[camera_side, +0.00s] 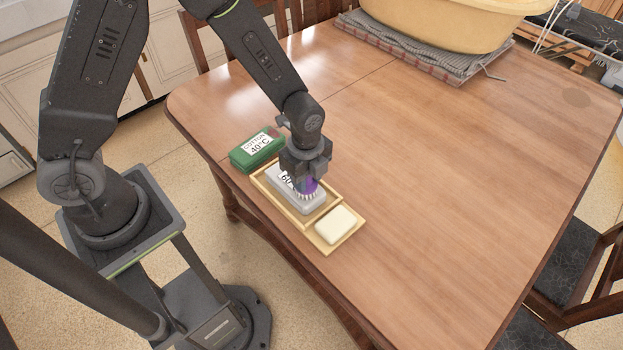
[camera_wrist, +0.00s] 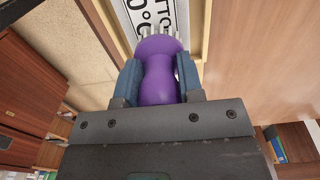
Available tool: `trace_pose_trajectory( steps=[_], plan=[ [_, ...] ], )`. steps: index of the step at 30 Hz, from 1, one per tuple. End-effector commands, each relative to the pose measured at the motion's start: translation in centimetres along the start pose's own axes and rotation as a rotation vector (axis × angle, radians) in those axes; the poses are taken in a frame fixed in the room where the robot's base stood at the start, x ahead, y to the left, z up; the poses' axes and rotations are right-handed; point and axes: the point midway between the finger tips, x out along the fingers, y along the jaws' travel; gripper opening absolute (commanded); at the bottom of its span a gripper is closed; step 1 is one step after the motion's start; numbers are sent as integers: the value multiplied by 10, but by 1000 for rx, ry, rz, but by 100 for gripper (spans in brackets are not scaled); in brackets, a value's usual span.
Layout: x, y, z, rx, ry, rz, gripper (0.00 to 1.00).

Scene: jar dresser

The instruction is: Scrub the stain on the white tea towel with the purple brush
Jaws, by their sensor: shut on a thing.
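The purple brush (camera_side: 309,185) is in my gripper (camera_side: 307,177), low over the table's near left part. Its pale bristles point down onto or just above a light grey-white block (camera_side: 283,179) with a label, lying in a wooden tray (camera_side: 263,185); I cannot tell if they touch. In the wrist view the purple handle (camera_wrist: 158,78) sits between both blue fingers of my gripper (camera_wrist: 157,82), with the white label (camera_wrist: 130,12) beyond it. I cannot make out a stain or clearly identify a white tea towel.
A green block (camera_side: 250,156) labelled cotton 40°C lies left of the tray. A cream soap bar (camera_side: 335,224) sits in the tray's front section. A yellow basin (camera_side: 450,22) stands on a grey cloth (camera_side: 400,47) at the back. The table (camera_side: 450,190) is clear at middle and right.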

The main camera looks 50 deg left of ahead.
Motion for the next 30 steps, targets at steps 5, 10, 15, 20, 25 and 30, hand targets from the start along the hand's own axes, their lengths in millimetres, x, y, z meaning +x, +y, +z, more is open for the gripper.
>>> trace_pose_trajectory(
  steps=[5,10,15,20,25,30],
  plan=[
    [0,0,18,-4,0,0,7],
    [0,0,7,5,0,-1,7],
    [0,0,-9,3,0,1,7],
    [0,0,-23,2,0,-1,7],
    [0,-1,-17,-4,0,0,7],
    [0,0,-1,-3,0,1,7]
  ],
)
